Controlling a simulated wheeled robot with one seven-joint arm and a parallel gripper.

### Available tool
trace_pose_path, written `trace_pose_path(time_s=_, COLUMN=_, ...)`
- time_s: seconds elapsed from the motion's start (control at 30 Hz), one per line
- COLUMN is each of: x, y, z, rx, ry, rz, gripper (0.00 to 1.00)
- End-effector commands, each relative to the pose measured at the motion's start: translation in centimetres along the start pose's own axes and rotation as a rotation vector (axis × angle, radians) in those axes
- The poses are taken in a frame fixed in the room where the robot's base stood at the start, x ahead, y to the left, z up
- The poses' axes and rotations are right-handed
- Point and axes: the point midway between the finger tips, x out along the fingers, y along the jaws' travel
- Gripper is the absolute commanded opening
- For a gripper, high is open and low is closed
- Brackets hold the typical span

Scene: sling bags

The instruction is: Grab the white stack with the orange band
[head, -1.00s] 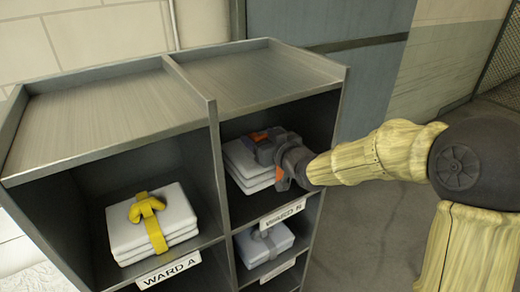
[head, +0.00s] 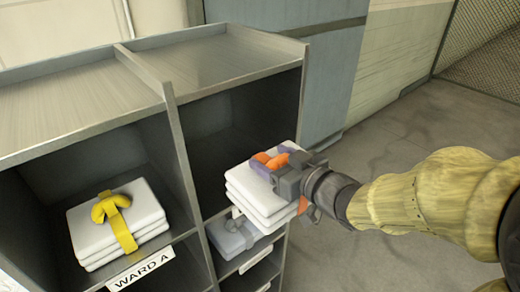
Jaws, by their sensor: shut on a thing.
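The white stack with the orange band (head: 252,194) is a pile of folded white layers. Its orange band (head: 268,160) shows on top, beside a purple part. My gripper (head: 290,172) is shut on this stack from its right side and holds it in front of the upper right compartment of the grey shelf unit (head: 225,62). The stack is slightly tilted and hides part of the compartment's front edge. The fingertips are partly hidden by the stack and the band.
A white stack with a yellow band (head: 115,225) lies in the left compartment above a WARD A label (head: 141,270). A grey-banded stack (head: 232,238) lies in the compartment below the held stack. Open floor (head: 400,130) lies to the right.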

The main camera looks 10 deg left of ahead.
Motion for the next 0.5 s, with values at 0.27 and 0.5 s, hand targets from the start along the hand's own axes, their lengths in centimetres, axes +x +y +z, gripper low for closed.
trace_pose_path(time_s=0.27, x=-0.87, y=-0.03, z=-0.07, rx=-0.001, ry=0.005, rz=-0.001, gripper=0.0)
trace_pose_path(time_s=0.5, x=-0.83, y=-0.04, z=-0.07, rx=-0.001, ry=0.005, rz=-0.001, gripper=0.0)
